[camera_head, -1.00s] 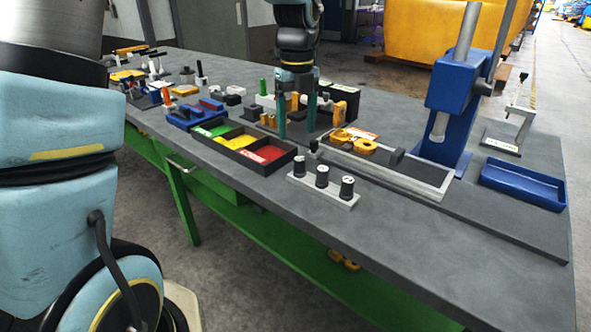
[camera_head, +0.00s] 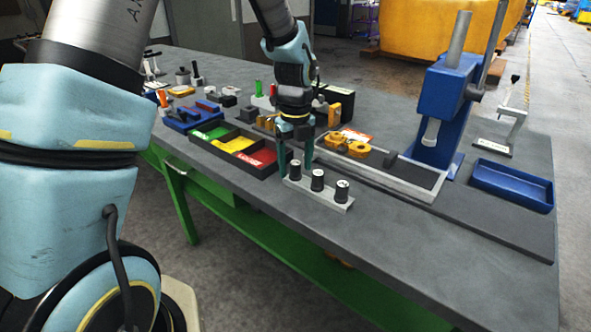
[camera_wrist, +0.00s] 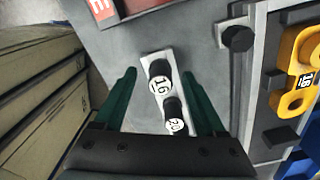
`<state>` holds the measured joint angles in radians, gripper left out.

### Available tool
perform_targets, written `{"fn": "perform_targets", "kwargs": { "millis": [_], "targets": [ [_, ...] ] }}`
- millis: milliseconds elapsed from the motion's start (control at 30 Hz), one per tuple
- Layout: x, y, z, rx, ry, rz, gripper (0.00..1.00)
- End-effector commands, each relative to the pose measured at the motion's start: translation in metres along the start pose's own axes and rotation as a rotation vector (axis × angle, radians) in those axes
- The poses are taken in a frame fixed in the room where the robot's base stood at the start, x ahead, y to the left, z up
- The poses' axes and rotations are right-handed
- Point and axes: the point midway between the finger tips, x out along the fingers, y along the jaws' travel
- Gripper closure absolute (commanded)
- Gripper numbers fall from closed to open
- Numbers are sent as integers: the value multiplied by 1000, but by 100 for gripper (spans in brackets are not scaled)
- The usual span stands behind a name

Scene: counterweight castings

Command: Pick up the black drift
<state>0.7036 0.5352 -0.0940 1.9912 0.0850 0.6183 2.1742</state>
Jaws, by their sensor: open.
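Several black cylinders with white numbered tops stand upright in a row on a pale block (camera_head: 331,203) near the front edge of the bench. In the head view they are the left one (camera_head: 295,171), the middle one (camera_head: 317,180) and the right one (camera_head: 341,191). The frames do not show which is the drift. My gripper (camera_head: 296,168) is open and empty around or just above the left end of the row. In the wrist view my gripper (camera_wrist: 158,75) spans cylinders marked 16 (camera_wrist: 160,79) and 20 (camera_wrist: 174,115); the rest of the row is hidden.
A black tray (camera_head: 262,171) with green, yellow and red compartments lies to the left. Behind the row is a long fixture (camera_head: 405,182) with yellow castings (camera_head: 357,149). A blue press (camera_head: 440,110) and blue tray (camera_head: 512,187) stand at right. The front right bench top is clear.

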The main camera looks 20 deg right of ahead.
Motion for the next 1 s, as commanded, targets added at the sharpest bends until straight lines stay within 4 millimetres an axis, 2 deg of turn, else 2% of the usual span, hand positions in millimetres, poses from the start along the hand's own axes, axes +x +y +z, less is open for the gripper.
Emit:
{"fn": "perform_targets", "kwargs": {
  "millis": [67, 633, 1000],
  "targets": [
    [0, 0, 0, 0, 0, 0, 34],
    [0, 0, 0, 0, 0, 0, 98],
    [-1, 0, 0, 0, -1, -1, 100]
  ]
}}
